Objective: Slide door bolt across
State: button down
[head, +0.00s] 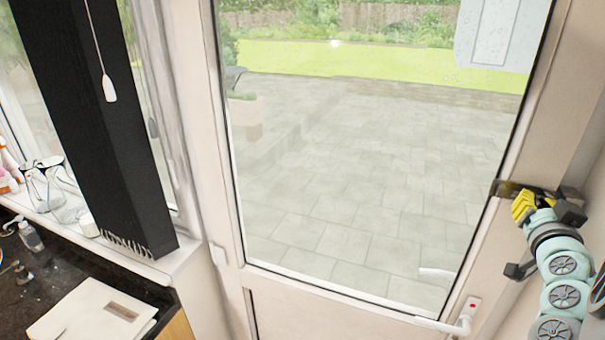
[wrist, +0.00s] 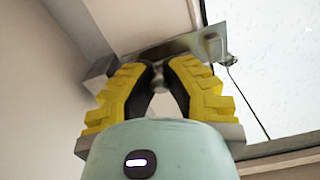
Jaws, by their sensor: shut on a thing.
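The door bolt (head: 508,188) is a dark metal bar on the right side of the glazed door's frame. It also shows in the wrist view as a metal plate and bar (wrist: 205,42) with a small round knob (wrist: 158,75). My gripper (head: 524,203) has yellow fingers and is at the bolt. In the wrist view my gripper (wrist: 158,72) has its fingertips closed around the knob, with the bolt bar just beyond them. In the head view the fingers hide part of the bolt, and its far end is hard to make out.
The white door (head: 345,302) has a lever handle (head: 460,322) below the bolt. A dark hanging blind (head: 95,120), a sill with glass jars (head: 60,190) and a counter with a white box (head: 92,315) are at left. The wall is close at the right.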

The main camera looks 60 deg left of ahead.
jog(key=c, duration=0.9)
grip_release()
jog(key=shift+w+d, duration=0.1)
jog(key=shift+d, duration=0.1)
jog(key=shift+v, duration=6.05)
jog(key=shift+d, duration=0.1)
